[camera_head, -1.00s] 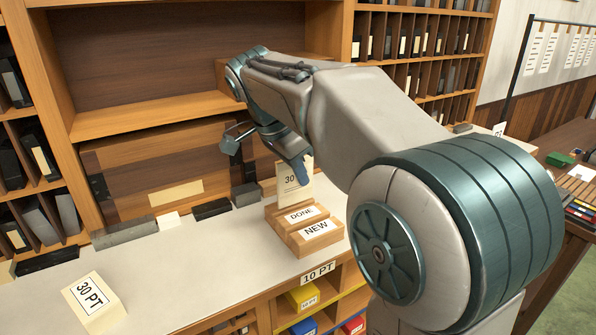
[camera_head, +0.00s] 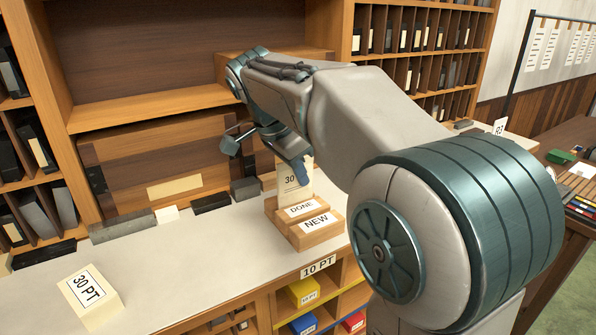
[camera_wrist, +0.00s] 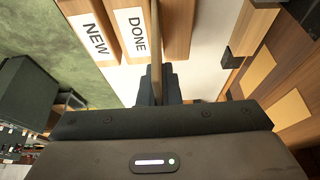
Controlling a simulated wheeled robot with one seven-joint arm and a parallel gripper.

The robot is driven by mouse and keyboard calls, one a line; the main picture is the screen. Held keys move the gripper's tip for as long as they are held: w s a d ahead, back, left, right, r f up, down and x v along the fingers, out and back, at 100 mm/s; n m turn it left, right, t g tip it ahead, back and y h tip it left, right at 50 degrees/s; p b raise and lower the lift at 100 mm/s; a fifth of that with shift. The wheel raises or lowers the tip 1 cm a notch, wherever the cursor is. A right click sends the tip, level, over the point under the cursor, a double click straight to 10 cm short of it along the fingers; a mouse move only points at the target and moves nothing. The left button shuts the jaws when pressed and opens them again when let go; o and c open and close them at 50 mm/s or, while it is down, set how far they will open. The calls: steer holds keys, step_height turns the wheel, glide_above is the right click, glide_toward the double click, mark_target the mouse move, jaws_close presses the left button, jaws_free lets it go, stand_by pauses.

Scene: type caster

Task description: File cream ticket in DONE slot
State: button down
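The cream ticket (camera_head: 293,190), marked 30, stands upright in my gripper (camera_head: 298,170), just behind the DONE label. In the wrist view the ticket (camera_wrist: 156,35) is seen edge-on, with the shut fingers of my gripper (camera_wrist: 156,82) on it. The wooden ticket holder (camera_head: 310,238) has stepped blocks with a DONE label (camera_head: 300,208) and a NEW label (camera_head: 316,221). The ticket's lower edge is at the gap behind the DONE block; how deep it sits is hidden.
A cream 30 PT box (camera_head: 90,300) sits on the pale counter (camera_head: 170,265) at left. Dark and grey blocks (camera_head: 122,226) line the counter's back. A shelf cabinet (camera_head: 150,117) rises behind. The counter left of the holder is clear.

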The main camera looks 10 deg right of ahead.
steer(key=shift+f+b, duration=1.05)
steer(key=shift+f, duration=0.25)
steer(key=c, duration=1.6)
jaws_free()
steer(key=shift+o, duration=0.2)
steer(key=shift+r+p, duration=2.45)
steer(key=shift+r, duration=0.65)
